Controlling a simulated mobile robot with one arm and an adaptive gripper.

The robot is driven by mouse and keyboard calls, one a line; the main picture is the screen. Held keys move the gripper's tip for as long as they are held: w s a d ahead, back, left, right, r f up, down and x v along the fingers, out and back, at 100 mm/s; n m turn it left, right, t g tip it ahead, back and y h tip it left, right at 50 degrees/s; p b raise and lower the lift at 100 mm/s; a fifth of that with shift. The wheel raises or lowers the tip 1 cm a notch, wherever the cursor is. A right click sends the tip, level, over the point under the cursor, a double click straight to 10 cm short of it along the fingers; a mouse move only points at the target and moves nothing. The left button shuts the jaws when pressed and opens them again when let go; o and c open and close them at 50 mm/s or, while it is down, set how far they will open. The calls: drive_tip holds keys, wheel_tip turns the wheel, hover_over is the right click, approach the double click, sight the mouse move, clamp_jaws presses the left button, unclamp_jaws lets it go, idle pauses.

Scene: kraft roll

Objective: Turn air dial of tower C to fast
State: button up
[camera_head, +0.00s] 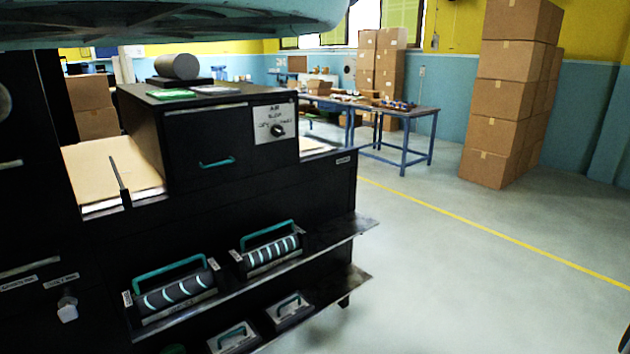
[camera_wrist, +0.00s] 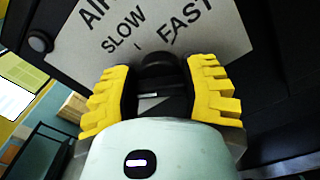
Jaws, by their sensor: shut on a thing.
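In the wrist view, my gripper (camera_wrist: 160,80) has its two yellow ridged fingers shut on a dark round dial (camera_wrist: 158,63), one on each side. The dial sits on a light plate (camera_wrist: 212,38) marked AIR, SLOW and FAST, tilted in this view. I cannot tell where the dial points. My gripper is not seen there. I cannot read which tower is C.
Below the cabinet, a dark shelf (camera_head: 345,232) holds black rolls with teal handles (camera_head: 270,248). A blue-legged table (camera_head: 405,118) and stacked cartons (camera_head: 505,95) stand at the back. The floor (camera_head: 450,270) at the right is clear, with a yellow line.

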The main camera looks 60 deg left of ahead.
drive_tip(key=shift+f, duration=0.1)
drive_tip(key=m+b, duration=0.1)
drive_tip(key=m, duration=0.1)
drive_tip(key=m+b, duration=0.1)
drive_tip(key=b, duration=0.1)
drive_tip(key=m+b, duration=0.1)
drive_tip(key=m, duration=0.1)
drive_tip(key=shift+f+m+b, duration=0.25)
drive_tip(key=shift+m+b, duration=0.05)
drive_tip(key=shift+b, duration=0.1)
drive_tip(key=m+b, duration=0.6)
drive_tip(key=shift+s+f+m+b, duration=0.1)
drive_tip(key=shift+f+m+b, duration=0.1)
drive_tip(key=shift+m+b, duration=0.1)
drive_tip(key=m+b, duration=0.2)
drive_tip(key=b, duration=0.1)
drive_tip(key=shift+f+m, duration=0.15)
drive_tip(key=shift+m, duration=0.15)
drive_tip(key=m+b, duration=0.4)
drive_tip(key=b, duration=0.1)
drive_tip(key=shift+m+b, duration=1.95)
drive_tip(key=shift+m, duration=0.45)
drive_tip(key=shift+r, duration=0.2)
